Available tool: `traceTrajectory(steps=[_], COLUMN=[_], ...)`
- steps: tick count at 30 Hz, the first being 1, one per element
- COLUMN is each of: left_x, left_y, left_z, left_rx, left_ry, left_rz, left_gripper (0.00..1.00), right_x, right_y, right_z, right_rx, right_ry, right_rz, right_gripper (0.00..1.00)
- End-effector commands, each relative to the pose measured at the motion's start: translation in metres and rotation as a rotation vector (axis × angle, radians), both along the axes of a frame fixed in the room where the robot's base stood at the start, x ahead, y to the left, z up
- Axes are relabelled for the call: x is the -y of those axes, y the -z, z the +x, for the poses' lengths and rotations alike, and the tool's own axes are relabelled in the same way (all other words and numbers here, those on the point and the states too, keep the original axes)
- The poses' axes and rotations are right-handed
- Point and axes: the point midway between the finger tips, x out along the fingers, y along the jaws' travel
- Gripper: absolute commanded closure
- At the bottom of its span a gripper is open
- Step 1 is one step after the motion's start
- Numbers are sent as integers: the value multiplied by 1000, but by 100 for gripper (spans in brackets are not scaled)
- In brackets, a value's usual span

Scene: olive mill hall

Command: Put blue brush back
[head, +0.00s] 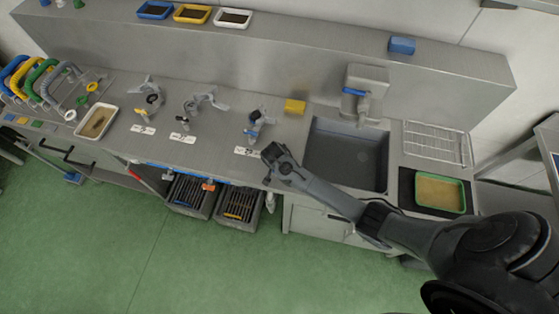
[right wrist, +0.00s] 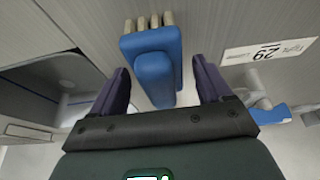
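The blue brush (right wrist: 152,62) shows in the right wrist view as a blue block with several pale bristle tufts at its top end. It lies between the two fingers of my right gripper (right wrist: 163,85), with a gap visible on each side. The gripper is open around the brush; I cannot tell how far above the counter it is. In the head view my right gripper (head: 277,153) is over the counter's front edge, left of the sink, and the brush is hidden there. My left gripper is not in view.
A printed label (head: 247,151) and a grey fitting with blue parts (head: 255,122) are left of the gripper. Blue (head: 155,10), yellow (head: 193,14) and white (head: 233,18) trays stand on the ledge.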

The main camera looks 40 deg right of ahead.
Motion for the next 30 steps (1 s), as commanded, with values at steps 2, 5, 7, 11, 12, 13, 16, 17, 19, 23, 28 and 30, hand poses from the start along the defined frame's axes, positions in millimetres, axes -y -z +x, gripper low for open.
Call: traceTrajectory(steps=[2,5,7,11,12,13,16,17,19,23,28,30], left_x=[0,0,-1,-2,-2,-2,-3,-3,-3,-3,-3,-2], left_y=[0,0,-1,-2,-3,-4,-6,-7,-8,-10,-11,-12], left_z=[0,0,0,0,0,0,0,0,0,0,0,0], left_rx=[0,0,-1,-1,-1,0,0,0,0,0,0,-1], left_ry=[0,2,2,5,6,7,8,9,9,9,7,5], left_rz=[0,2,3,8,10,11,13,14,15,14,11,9], left_gripper=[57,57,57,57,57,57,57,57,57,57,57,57], right_x=[0,0,0,-2,-4,-5,-10,-11,-15,-22,-30,-33], right_y=[0,0,-2,-11,-15,-19,-35,-40,-52,-74,-97,-104], right_z=[0,0,0,-1,-2,-3,-7,-8,-11,-16,-21,-23], right_rx=[0,-1,0,1,2,2,2,3,2,3,2,1], right_ry=[0,0,0,-1,0,-1,-1,-1,-1,0,0,0], right_rz=[0,-1,0,-1,-1,-1,0,-1,-2,-3,-2,-2], right_gripper=[22,22,22,22,22,22,22,22,22,22,22,22])
